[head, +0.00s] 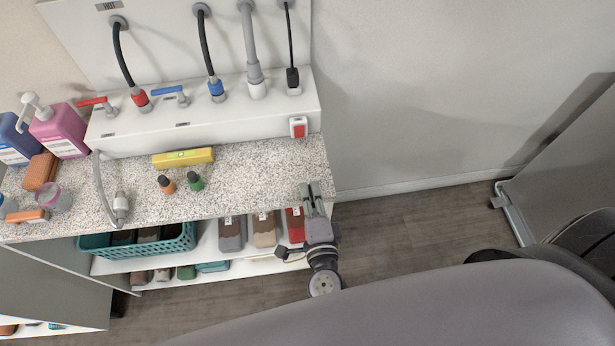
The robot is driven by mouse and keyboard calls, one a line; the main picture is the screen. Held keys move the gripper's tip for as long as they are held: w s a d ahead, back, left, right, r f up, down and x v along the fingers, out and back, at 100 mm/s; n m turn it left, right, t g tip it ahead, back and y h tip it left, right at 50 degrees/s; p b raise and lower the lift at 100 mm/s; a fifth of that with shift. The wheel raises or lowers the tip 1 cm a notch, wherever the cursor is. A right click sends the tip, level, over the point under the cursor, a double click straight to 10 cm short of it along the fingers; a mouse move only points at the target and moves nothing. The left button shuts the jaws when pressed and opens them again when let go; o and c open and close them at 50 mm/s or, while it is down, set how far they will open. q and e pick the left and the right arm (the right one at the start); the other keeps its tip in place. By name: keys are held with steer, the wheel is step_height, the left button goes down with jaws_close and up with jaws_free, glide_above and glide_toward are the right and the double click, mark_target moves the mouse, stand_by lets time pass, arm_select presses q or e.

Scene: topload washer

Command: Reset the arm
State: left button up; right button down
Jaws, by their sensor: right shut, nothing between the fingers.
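My right gripper (312,192) shows at the right end of the speckled counter (255,165), seen from above. Its fingers are together and empty, and they point toward the wall over the counter's right edge. The wrist behind it hangs over the shelf front near the floor. My left gripper is not in the head view. A large grey part of my own body fills the bottom of the view.
The counter holds a yellow level (183,158), two small bottles (195,181), a pink jug (59,131) and a white valve box (205,114). A teal basket (180,242) sits on the shelf below. Wood floor (410,235) is clear to the right, up to a grey panel (565,165).

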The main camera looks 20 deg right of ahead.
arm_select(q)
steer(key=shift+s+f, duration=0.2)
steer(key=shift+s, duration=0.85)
arm_select(e)
steer(key=shift+s, duration=0.35)
steer(key=shift+a, duration=0.1)
